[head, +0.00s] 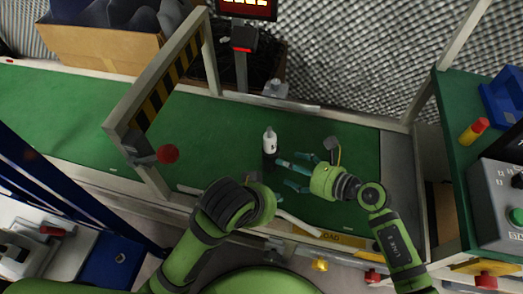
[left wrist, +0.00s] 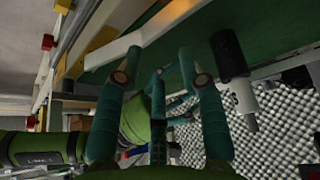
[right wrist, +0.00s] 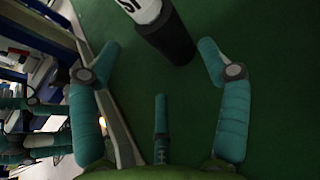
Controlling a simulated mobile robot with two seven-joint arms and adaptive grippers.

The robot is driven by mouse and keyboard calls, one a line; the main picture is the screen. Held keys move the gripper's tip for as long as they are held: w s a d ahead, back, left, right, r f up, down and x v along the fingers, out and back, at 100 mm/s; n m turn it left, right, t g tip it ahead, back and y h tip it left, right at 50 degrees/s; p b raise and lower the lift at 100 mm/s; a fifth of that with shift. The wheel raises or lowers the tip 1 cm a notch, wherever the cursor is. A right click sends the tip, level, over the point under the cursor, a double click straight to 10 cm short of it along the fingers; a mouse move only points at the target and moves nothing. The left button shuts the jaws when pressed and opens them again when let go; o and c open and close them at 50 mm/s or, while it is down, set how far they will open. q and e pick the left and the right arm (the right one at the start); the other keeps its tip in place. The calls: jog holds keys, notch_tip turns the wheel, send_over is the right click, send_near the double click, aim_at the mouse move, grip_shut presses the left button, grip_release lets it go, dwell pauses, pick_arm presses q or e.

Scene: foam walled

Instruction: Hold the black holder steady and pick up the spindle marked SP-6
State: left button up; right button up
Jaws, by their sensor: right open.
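A white spindle (head: 269,137) with a narrow tip stands in a black holder (head: 269,161) on the green surface in the head view. The right wrist view shows the white part (right wrist: 140,8) with the letters "SP" partly cut off, and the black holder (right wrist: 172,42) beyond my fingertips. My right gripper (head: 287,174) is open and empty, just right of the holder. My left gripper (left wrist: 159,58) is open and empty in the left wrist view; in the head view its wrist largely hides its fingers. That view shows the holder (left wrist: 228,55) and spindle (left wrist: 244,97) right of its fingers.
A metal frame with a striped panel (head: 167,87) and red knob (head: 168,153) stands left on the green conveyor (head: 60,110). A cardboard box (head: 105,45) is at the back left. A green side table (head: 455,115) with a control box (head: 498,190) is right.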

aim_at(272, 160)
jog(key=shift+a, duration=0.15)
pick_arm(q)
jog(key=w+a+r+n+t+y, duration=0.1)
jog(key=w+a+r+n+t, duration=0.1)
jog(key=w+r+t, duration=0.4)
jog(key=shift+w+r+n, duration=0.7)
jog(key=shift+w+r, duration=0.2)
jog(key=shift+r, duration=0.75)
pick_arm(e)
jog(key=shift+x, duration=3.45)
jog(key=c, duration=1)
